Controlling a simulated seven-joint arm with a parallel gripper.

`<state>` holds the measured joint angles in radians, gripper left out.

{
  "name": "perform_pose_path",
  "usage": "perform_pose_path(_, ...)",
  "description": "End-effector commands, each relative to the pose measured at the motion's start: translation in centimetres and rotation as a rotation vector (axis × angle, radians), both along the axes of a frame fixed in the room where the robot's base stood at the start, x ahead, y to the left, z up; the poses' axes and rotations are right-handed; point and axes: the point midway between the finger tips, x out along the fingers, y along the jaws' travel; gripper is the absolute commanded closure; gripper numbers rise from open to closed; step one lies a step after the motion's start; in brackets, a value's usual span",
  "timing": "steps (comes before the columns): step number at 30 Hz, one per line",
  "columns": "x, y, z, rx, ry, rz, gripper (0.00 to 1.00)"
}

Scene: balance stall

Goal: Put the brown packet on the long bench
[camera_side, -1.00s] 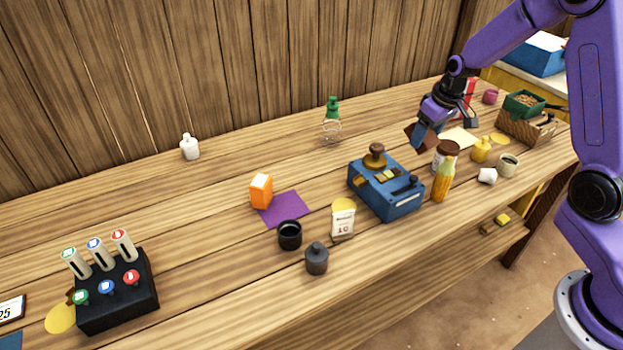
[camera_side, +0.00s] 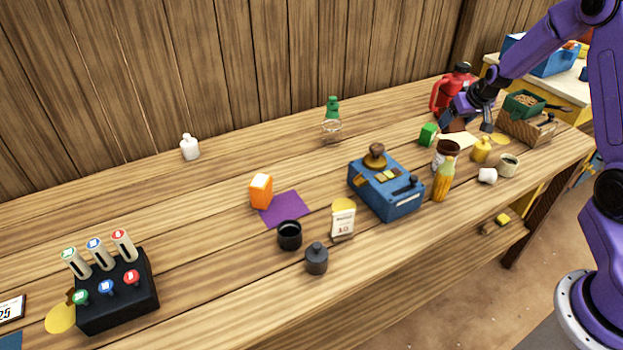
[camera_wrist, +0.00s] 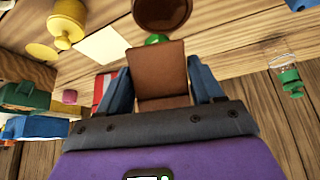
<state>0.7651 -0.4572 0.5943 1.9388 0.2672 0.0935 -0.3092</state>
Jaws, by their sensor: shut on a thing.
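My gripper (camera_side: 466,121) is shut on the brown packet (camera_wrist: 158,72), which sits between the two blue fingers in the wrist view. In the side view the brown packet (camera_side: 453,123) is partly hidden by my gripper, near the right end of the long bench (camera_side: 230,275). The packet seems to be above the wooden top; whether it touches anything there I cannot tell.
Near my gripper are a red jug (camera_side: 439,96), a green block (camera_side: 428,134), a brown-lidded jar (camera_side: 446,150), a yellow bottle (camera_side: 481,150) and a basket (camera_side: 527,128). A blue device (camera_side: 386,190) stands mid-bench. The bench's left rear is mostly clear.

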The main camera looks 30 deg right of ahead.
Motion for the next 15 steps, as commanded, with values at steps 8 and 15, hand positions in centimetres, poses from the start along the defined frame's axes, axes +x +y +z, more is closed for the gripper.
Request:
perform_pose_path(8, 0.0, -2.0, -0.5, -0.015, -0.046, -0.041, 0.78)
perform_pose_path(15, 0.0, -3.6, -1.0, -0.027, -0.085, -0.076, 0.78)
